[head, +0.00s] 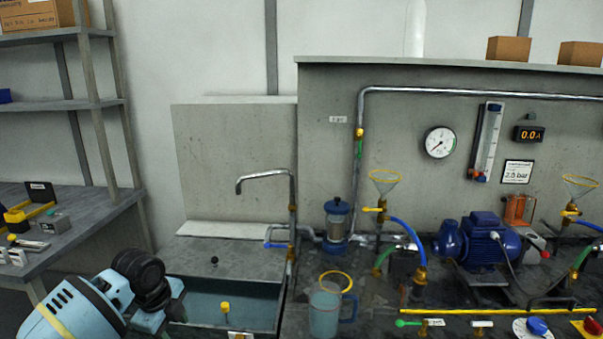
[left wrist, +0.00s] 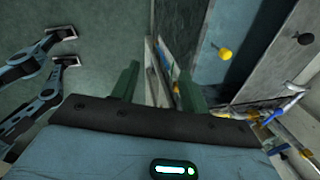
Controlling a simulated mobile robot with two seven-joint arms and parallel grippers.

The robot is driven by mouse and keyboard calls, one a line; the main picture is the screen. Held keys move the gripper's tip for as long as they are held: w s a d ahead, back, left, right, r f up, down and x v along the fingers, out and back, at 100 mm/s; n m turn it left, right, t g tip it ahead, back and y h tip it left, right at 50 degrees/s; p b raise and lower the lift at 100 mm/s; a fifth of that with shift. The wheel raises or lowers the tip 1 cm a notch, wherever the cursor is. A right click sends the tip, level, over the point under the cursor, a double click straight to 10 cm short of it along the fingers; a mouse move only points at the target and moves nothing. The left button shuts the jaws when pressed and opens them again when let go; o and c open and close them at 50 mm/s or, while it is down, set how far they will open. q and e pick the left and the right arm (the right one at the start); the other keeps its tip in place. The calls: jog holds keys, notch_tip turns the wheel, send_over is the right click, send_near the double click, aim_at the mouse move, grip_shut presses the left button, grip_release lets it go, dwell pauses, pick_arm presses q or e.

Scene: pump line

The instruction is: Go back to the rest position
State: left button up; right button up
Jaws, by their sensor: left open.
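My left arm (head: 75,308) comes in at the lower left of the head view, beside the sink's front left corner. Its gripper is hard to make out there. In the left wrist view my left gripper (left wrist: 160,85) shows two green fingers, spread apart with nothing held between them. They point down past the cabinet edge toward the floor. The sink basin (head: 235,302) with a yellow-topped plug (head: 225,308) lies to the right of the arm; the yellow knob also shows in the left wrist view (left wrist: 225,54). My right gripper is in neither view.
A side table (head: 90,228) stands left; floor shows below the gripper.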

pick_arm(q)
jog(key=s+d+f+n+t+h+p, duration=0.1)
jog(key=s+d+f+n+h, duration=0.1)
jog(key=s+d+f+n, duration=0.5)
jog(key=s+d+f+n+t+h+p, duration=0.15)
jog(key=s+d+f, duration=0.35)
jog(key=s+f, duration=0.55)
jog(key=s+a+f+n+t+y, duration=0.1)
jog(key=s+n, duration=0.4)
jog(key=s, duration=0.6)
jog(key=s+a+f+n+t+y+p, duration=0.1)
jog(key=s+a+n+t, duration=0.2)
jog(key=s, duration=0.9)
jog(key=shift+s+a+f+n+y, duration=0.15)
jog(key=shift+a+f+n+y, duration=0.2)
jog(key=shift+n, duration=0.7)
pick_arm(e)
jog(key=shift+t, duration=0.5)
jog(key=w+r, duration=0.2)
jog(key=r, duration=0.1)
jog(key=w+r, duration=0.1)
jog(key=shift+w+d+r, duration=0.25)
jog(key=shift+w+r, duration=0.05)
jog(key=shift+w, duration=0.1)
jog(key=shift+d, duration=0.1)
